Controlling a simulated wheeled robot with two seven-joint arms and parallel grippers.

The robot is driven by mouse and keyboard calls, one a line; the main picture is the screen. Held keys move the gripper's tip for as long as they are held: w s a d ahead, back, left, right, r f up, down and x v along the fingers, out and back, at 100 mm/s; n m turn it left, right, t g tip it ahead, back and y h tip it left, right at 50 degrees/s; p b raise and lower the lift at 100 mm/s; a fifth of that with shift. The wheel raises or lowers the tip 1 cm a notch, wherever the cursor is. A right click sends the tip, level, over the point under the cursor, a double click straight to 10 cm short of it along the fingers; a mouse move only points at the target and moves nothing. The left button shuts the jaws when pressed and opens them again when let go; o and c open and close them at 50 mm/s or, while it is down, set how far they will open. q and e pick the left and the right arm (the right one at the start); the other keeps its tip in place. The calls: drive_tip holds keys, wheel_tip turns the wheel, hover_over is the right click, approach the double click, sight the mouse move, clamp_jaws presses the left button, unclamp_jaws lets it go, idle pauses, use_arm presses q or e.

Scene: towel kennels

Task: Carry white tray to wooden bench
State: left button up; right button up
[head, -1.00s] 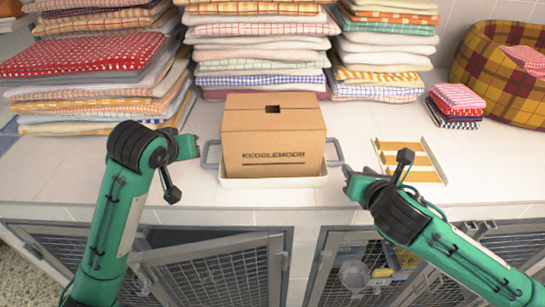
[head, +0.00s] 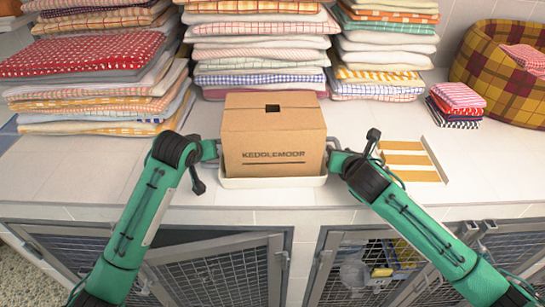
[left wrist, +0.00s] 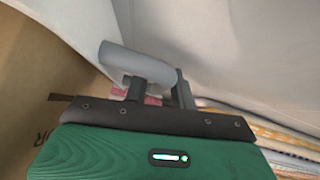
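The white tray (head: 272,183) lies on the tiled counter in the head view, with a brown cardboard box (head: 272,140) marked KEDDLEMOOR standing in it. My left gripper (head: 213,150) is at the tray's left handle. In the left wrist view its two fingers (left wrist: 160,88) are apart, with the grey handle (left wrist: 140,62) close by them. My right gripper (head: 334,152) is at the right handle; its fingers are too small and partly hidden, so its opening cannot be told. I cannot pick out the wooden bench for certain.
Tall stacks of folded towels (head: 262,50) stand behind the box. A slatted wooden piece (head: 408,160) lies on the counter to the right. Beyond it are a small cloth pile (head: 456,105) and a plaid basket (head: 505,75). Wire-mesh kennel doors (head: 225,275) are below the counter's front edge.

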use_arm(q)
drive_tip(key=shift+c, duration=0.3)
use_arm(e)
drive_tip(key=shift+c, duration=0.2)
use_arm(q)
drive_tip(key=c, duration=0.3)
use_arm(e)
drive_tip(key=c, duration=0.4)
use_arm(q)
clamp_jaws()
use_arm(e)
clamp_jaws()
use_arm(q)
drive_tip(key=shift+r, duration=0.25)
use_arm(e)
drive_tip(key=shift+r, duration=0.25)
